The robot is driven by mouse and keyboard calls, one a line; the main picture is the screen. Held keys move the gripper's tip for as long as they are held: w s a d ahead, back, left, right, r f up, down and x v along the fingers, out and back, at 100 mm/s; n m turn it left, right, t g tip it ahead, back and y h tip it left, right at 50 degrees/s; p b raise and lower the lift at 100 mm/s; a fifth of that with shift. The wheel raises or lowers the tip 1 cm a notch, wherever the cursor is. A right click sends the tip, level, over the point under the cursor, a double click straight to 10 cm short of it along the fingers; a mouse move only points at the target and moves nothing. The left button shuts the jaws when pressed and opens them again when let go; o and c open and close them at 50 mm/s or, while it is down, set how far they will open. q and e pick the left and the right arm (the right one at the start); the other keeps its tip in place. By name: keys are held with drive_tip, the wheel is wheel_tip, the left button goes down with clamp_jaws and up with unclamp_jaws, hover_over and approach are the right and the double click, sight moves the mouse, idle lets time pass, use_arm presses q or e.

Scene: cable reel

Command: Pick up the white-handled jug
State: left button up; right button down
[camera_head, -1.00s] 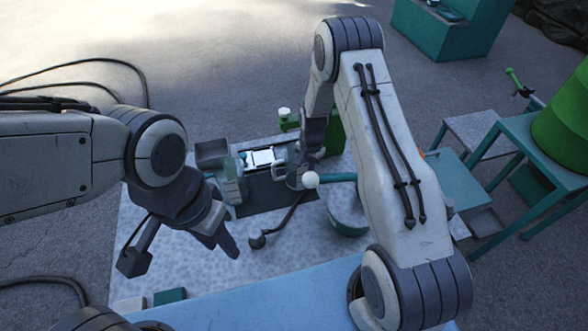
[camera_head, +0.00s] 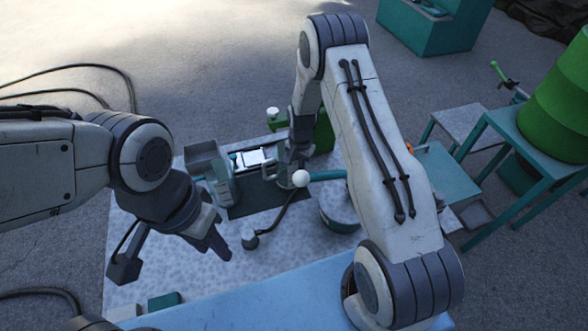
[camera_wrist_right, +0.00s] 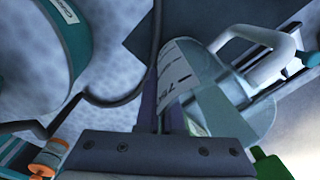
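The white-handled jug is a clear cylinder (camera_wrist_right: 187,75) with printed marks and a white loop handle (camera_wrist_right: 262,48) in the right wrist view. It looks tilted there, close ahead of my right gripper (camera_wrist_right: 163,112). The fingers overlap the jug's near side; I cannot tell whether they touch or hold it. In the head view my right forearm and hand cover much of the jug's area. My left gripper (camera_head: 214,245) points down over the pale mat, apart from the jug and empty; its finger gap is unclear.
A white-topped device (camera_head: 253,157) and a grey bin (camera_head: 202,155) stand on the pale speckled mat (camera_head: 185,275). A teal-rimmed round container (camera_head: 340,215) sits right of centre. A teal table (camera_head: 530,150) with a green drum stands right.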

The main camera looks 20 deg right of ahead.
wheel_tip(320, 180, up, 10)
drive_tip(key=b, duration=0.3)
drive_tip(key=shift+f, duration=0.15)
drive_tip(key=shift+s+a+n+b, duration=0.1)
drive_tip(key=shift+s+n+b, duration=0.15)
drive_tip(key=shift+b, duration=0.2)
drive_tip(key=s+a+r+n+b, duration=0.1)
drive_tip(key=s+r+n+b, duration=0.1)
drive_tip(key=s+n+b, duration=0.2)
drive_tip(key=shift+s+a+r+n, duration=0.25)
drive_tip(key=shift+s+a+n, duration=0.15)
drive_tip(key=shift+s+n, duration=0.55)
